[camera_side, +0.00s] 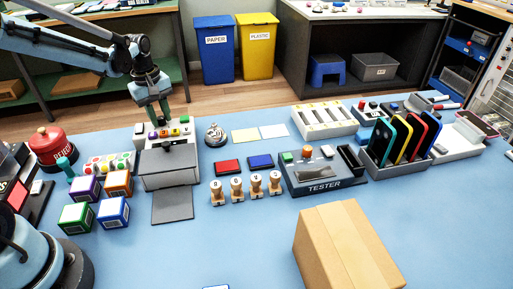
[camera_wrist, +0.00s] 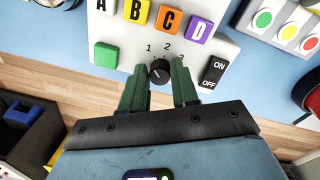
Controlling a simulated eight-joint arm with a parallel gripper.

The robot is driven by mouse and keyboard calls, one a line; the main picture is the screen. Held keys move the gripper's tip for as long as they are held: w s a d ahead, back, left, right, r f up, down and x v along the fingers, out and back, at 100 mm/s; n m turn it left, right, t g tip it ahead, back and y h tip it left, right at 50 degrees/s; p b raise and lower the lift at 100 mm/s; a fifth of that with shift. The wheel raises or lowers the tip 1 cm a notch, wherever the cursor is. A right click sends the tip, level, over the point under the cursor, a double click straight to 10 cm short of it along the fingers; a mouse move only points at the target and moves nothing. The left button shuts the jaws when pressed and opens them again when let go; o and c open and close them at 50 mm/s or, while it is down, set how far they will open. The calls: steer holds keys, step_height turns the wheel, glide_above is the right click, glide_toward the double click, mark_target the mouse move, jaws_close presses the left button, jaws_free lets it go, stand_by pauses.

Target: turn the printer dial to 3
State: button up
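The printer (camera_side: 168,165) is a grey and white machine with colored buttons on its panel, left of center in the side view. Its black round dial (camera_wrist: 159,71) is in the wrist view, with the numbers 1, 2 and 3 printed above it. Which number the dial's mark points to is too small to tell. My gripper (camera_wrist: 159,66) is open, with its green fingers on the left and right of the dial. Whether they touch the dial is unclear. In the side view my gripper (camera_side: 158,115) points down at the printer's back, and the dial is hidden there.
Colored boxes (camera_side: 113,212) stand at left.

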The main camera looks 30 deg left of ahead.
jaws_close()
steer(key=shift+m, duration=0.4)
steer(key=m, duration=0.5)
steer(key=shift+a+m, duration=0.1)
steer(key=shift+m, duration=0.2)
steer(key=m, duration=0.5)
steer(key=shift+m+g, duration=0.4)
steer(key=shift+m, duration=2.4)
